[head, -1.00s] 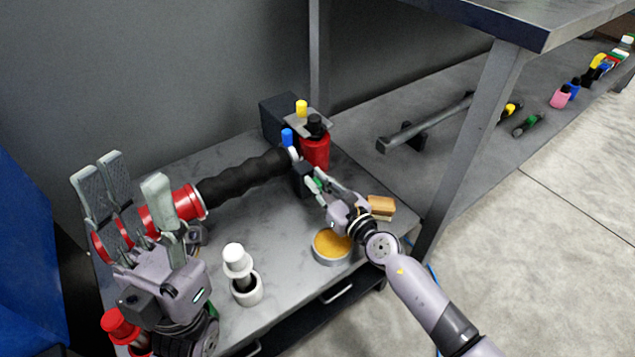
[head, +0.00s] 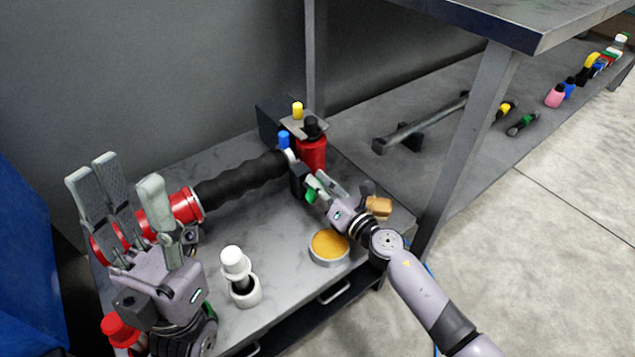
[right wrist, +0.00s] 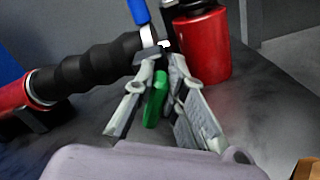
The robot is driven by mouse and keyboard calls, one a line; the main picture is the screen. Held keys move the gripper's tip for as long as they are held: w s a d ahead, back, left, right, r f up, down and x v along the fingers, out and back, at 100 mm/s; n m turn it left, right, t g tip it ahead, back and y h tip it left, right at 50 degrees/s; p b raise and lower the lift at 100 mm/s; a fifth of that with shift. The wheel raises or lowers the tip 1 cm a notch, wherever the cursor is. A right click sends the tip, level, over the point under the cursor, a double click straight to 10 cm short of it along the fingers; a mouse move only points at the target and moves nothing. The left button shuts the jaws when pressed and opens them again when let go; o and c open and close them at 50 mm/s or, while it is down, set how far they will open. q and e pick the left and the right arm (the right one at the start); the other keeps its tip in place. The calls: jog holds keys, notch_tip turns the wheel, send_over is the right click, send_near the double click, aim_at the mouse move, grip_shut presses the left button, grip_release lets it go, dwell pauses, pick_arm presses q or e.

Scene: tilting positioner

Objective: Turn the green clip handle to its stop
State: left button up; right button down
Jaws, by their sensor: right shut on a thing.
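The green clip handle (right wrist: 155,98) is between the fingers of my right gripper (right wrist: 165,85) in the right wrist view. It also shows as a small green piece in the head view (head: 311,190). My right gripper (head: 318,187) is shut on it, beside the end of a black ribbed hose (head: 240,182). The clip body around the hose end is mostly hidden by the fingers. My left gripper (head: 132,205) has its fingers spread wide at the left, by the red end piece (head: 186,206) of the hose. It appears to hold nothing.
A red bottle with a black cap (head: 312,152) stands close behind my right gripper. A tin with orange contents (head: 329,245), a white-capped bottle in a holder (head: 236,265) and a brown block (head: 379,206) are on the bench (head: 285,285).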

jog(key=shift+m, duration=0.3)
jog(key=c, duration=1.6)
grip_release()
jog(key=v, duration=1.2)
